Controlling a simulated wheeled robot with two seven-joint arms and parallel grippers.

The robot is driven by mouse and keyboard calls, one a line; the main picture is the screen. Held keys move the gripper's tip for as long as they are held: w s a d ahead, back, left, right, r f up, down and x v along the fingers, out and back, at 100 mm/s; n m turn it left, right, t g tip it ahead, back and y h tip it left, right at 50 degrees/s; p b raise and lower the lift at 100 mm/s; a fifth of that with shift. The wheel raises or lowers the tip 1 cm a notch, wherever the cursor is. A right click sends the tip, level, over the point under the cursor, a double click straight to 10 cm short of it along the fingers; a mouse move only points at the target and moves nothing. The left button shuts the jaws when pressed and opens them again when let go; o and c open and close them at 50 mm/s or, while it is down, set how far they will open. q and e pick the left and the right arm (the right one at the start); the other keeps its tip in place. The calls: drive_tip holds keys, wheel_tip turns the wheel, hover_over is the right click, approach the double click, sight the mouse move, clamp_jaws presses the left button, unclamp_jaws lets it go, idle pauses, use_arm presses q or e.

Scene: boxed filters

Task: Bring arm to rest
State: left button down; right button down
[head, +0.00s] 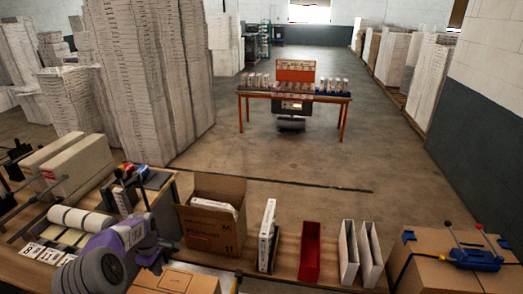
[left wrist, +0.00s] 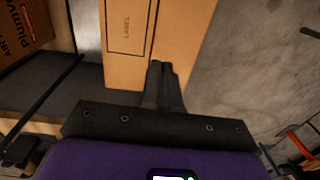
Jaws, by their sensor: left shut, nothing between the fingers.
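My left arm comes in purple and grey from the lower left of the head view. Its dark gripper (head: 152,254) is over the near table, in front of an open cardboard box (head: 212,232). In the left wrist view the two black fingers (left wrist: 161,72) are together and hold nothing. Behind them in that view is a brown cardboard box with a printed "LABEL" frame (left wrist: 125,75). I cannot tell whether the fingertips touch it. My right gripper is not in view.
Right of the open box stand a white filter (head: 267,228), a red bin (head: 310,252) and white upright filters (head: 347,255). A closed carton (head: 430,270) with a blue tool (head: 475,258) is far right. Label rolls (head: 82,221) lie at left. A flat carton (head: 175,281) is below the gripper.

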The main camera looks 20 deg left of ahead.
use_arm(q)
drive_tip(key=d+f+m, duration=0.1)
drive_tip(key=d+f, duration=0.2)
drive_tip(key=d, duration=0.1)
drive_tip(key=d+f+m+h, duration=0.1)
drive_tip(key=d+f+m, duration=0.1)
drive_tip(key=d, duration=0.3)
drive_tip(key=w+d+f+m+h, duration=0.1)
drive_tip(key=d+f+m, duration=0.1)
drive_tip(key=d+f, duration=0.2)
drive_tip(key=shift+d+t, duration=0.35)
drive_tip(key=shift+t, duration=0.05)
drive_tip(key=s+d+f+m+h, duration=0.1)
drive_tip(key=s+d+f+m, duration=0.15)
drive_tip(key=d, duration=0.35)
drive_tip(key=s+d+f+m, duration=0.1)
drive_tip(key=d+f+m, duration=0.15)
drive_tip(key=d, duration=0.35)
drive_tip(key=s+d+f+m+h, duration=0.1)
drive_tip(key=s+d+f+m, duration=0.15)
drive_tip(key=s+d, duration=0.5)
drive_tip(key=s+d+f+m, duration=0.1)
drive_tip(key=s+d+m, duration=0.2)
drive_tip(key=s+d, duration=0.4)
wheel_tip(320, 180, down, 10)
drive_tip(key=s+b, duration=0.1)
drive_tip(key=b, duration=0.9)
drive_tip(key=shift+a+f+m, duration=0.15)
drive_tip(key=shift+a+m, duration=0.2)
drive_tip(key=shift+a, duration=0.1)
